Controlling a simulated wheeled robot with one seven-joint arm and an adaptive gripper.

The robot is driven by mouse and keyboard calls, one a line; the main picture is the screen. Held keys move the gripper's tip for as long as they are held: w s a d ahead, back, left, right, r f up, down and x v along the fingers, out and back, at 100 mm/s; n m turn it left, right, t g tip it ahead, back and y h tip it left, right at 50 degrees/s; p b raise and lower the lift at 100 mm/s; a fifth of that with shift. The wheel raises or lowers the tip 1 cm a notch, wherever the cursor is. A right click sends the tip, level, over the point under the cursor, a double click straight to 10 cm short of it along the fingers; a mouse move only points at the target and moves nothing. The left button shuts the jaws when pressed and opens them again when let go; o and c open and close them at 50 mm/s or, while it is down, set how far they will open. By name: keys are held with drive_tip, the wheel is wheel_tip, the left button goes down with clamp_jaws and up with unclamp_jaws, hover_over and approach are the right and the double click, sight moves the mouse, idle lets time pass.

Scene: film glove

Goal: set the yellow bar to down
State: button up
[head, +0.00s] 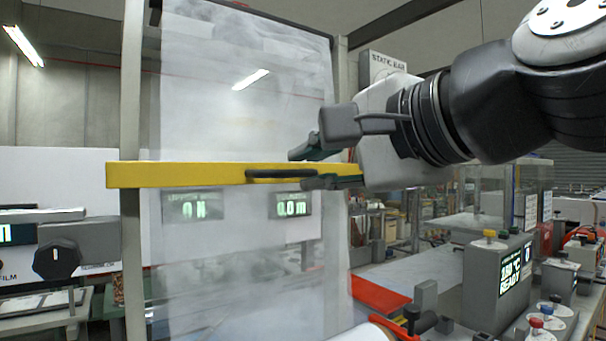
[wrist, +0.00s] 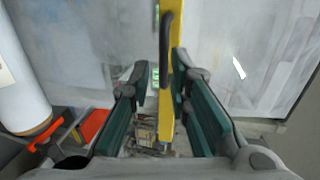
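The yellow bar (head: 185,175) lies level across the tall sheet of clear film in the head view, with a dark handle (head: 280,174) on its face. My gripper (head: 302,168) is at the bar's right part, near the right end of the handle. One finger shows above the bar and one below. I cannot tell whether either finger touches the bar.
The film (head: 240,90) hangs behind the bar, with two displays (head: 293,206) seen through it. A post (head: 133,90) stands at left, beside a black knob (head: 57,260). A grey READY box (head: 498,285) and a white roll (wrist: 22,85) stand near the arm.

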drive_tip(key=v, duration=0.5)
idle(0.3)
drive_tip(key=s+d+f+n+g+h+p, duration=0.1)
drive_tip(key=s+d+f+n+g+h, duration=0.1)
drive_tip(key=f, duration=0.7)
drive_tip(key=s+d+f+n+g+h+p, duration=0.2)
drive_tip(key=s+d+f+n+g+h, duration=0.1)
drive_tip(key=d+f, duration=0.5)
drive_tip(key=s+d+f+n+g+h+p, duration=0.2)
drive_tip(key=s+d+f+n+g+h, duration=0.1)
drive_tip(key=f, duration=0.7)
drive_tip(key=s+d+n+h, duration=0.1)
drive_tip(key=s+d+n, duration=0.1)
drive_tip(key=s+d, duration=0.1)
drive_tip(key=shift+s+n, duration=0.4)
drive_tip(key=shift+s, duration=0.4)
drive_tip(key=shift+a, duration=0.1)
